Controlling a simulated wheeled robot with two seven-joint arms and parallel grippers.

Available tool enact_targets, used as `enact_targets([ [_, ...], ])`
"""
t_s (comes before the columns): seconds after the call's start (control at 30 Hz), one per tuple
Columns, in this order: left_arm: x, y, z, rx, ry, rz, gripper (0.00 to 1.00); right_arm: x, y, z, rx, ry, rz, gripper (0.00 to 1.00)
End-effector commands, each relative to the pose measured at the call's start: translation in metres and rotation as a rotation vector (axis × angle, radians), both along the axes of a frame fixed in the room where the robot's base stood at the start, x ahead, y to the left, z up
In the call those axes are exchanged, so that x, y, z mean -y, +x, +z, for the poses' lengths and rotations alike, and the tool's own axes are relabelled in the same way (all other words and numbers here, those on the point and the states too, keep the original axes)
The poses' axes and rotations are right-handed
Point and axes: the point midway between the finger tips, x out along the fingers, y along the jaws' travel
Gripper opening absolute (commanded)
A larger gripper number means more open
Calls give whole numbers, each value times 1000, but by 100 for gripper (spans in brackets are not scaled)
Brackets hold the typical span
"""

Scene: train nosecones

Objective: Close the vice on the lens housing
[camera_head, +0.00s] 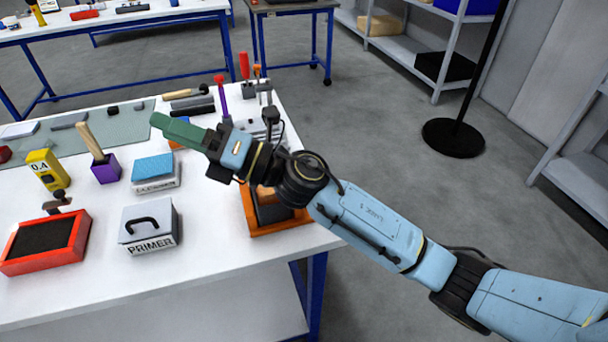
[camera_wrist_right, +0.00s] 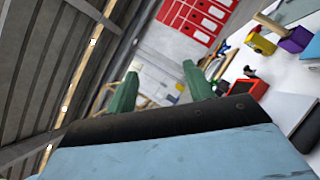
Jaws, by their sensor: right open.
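My right gripper (camera_head: 178,130) reaches over the white workbench (camera_head: 215,255) from the right, its green fingers pointing left. In the right wrist view its two green fingers (camera_wrist_right: 160,88) stand apart with nothing between them. A grey metal device with a black upright part (camera_head: 270,122) stands at the bench's right edge, partly behind my right arm; it may be the vice, but I cannot tell. I cannot pick out the lens housing. My left gripper is not in view.
An orange tray (camera_head: 249,216) lies partly under my right arm. A PRIMER box (camera_head: 150,240), a red tray (camera_head: 18,264), a purple block (camera_head: 106,173), a yellow 0.4 block (camera_head: 48,170) and a blue-topped box (camera_head: 153,166) stand on the bench. The front of the bench is clear.

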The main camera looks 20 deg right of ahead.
Motion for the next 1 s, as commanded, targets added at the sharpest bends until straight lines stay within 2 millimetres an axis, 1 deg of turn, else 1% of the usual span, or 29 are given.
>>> enact_targets([
  [0.03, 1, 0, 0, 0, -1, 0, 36, -15, -5, -3, 136, -132, 72, 52],
  [0.1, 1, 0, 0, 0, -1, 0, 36, -30, -13, -18, 308, -321, 178, 52],
  [0.13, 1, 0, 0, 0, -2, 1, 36, -33, -15, -26, 378, -405, 224, 52],
  [0.17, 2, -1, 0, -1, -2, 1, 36, -34, -16, -35, 444, -490, 270, 52],
  [0.2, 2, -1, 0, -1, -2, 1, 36, -32, -15, -49, 526, -606, 331, 52],
  [0.27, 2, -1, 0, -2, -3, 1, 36, -22, -9, -69, 636, -787, 422, 52],
  [0.3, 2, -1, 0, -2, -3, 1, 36, -10, -2, -81, 698, -910, 484, 52],
  [0.37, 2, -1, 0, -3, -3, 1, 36, 15, 11, -96, 770, -1096, 577, 52],
  [0.4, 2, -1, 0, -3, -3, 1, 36, 35, 21, -103, 802, -1217, 637, 52],
  [0.47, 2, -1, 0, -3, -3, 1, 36, 68, 36, -108, 829, -1389, 722, 52],
  [0.5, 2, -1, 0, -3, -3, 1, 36, 90, 45, -107, 833, -1494, 772, 52],
  [0.57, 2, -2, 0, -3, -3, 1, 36, 122, 57, -102, 821, -1632, 841, 52],
  [0.6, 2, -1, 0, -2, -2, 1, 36, 141, 63, -97, 807, -1709, 881, 52],
  [0.7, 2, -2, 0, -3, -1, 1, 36, 178, 73, -85, 760, -1850, 953, 52],
  [0.8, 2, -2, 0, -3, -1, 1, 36, 199, 77, -76, 724, -1925, 995, 52],
  [0.87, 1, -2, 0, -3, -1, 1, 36, 204, 78, -76, 713, -1944, 1006, 52],
  [0.97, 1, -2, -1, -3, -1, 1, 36, 206, 77, -84, 706, -1951, 1014, 52],
  [1.0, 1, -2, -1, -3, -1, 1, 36, 206, 77, -91, 706, -1950, 1015, 52],
])
